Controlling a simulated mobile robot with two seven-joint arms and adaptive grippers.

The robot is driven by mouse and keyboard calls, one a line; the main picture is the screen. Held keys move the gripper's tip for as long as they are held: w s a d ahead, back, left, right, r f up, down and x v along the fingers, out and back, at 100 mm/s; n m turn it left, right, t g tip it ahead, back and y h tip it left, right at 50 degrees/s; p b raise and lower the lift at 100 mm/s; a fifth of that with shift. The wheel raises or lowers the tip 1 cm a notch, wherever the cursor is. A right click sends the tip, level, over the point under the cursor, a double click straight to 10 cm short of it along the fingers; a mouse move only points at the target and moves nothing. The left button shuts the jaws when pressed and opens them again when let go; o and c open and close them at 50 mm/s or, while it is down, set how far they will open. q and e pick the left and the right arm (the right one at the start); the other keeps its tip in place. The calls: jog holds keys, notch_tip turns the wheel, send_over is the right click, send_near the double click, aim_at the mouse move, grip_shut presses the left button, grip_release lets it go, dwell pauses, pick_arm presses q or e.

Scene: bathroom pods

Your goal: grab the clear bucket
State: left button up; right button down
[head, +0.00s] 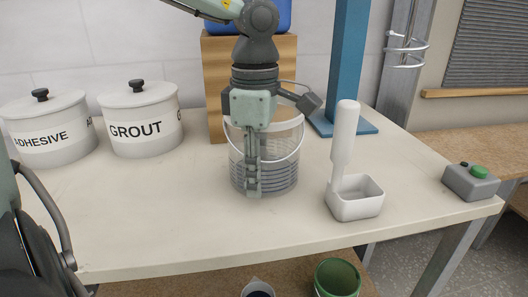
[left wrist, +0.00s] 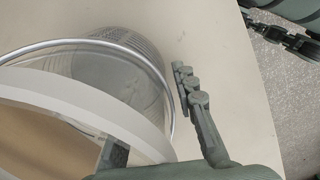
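The clear bucket (head: 282,170) stands upright on the worktop in the head view, with a thin wire handle and ridged lower wall. My left gripper (head: 254,188) points down at the bucket, its visible finger in front of the near wall. In the left wrist view, the bucket (left wrist: 105,75) fills the left side. One finger lies outside its wall and part of the other shows by the pale rim. The fingers are apart, with the rim and wire handle between them. I cannot tell whether either finger touches the bucket. My right gripper is not identifiable.
White adhesive (head: 48,130) and grout (head: 141,122) canisters stand left. A wooden block (head: 218,75) is behind the bucket. A white scoop-like tray (head: 355,200) with an upright handle stands close right. A grey box with a green button (head: 470,182) sits by the right edge.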

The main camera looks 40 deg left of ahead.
pick_arm(q)
grip_shut()
jog(key=shift+r, duration=0.1)
pick_arm(e)
jog(key=shift+r, duration=0.1)
dwell(0.4)
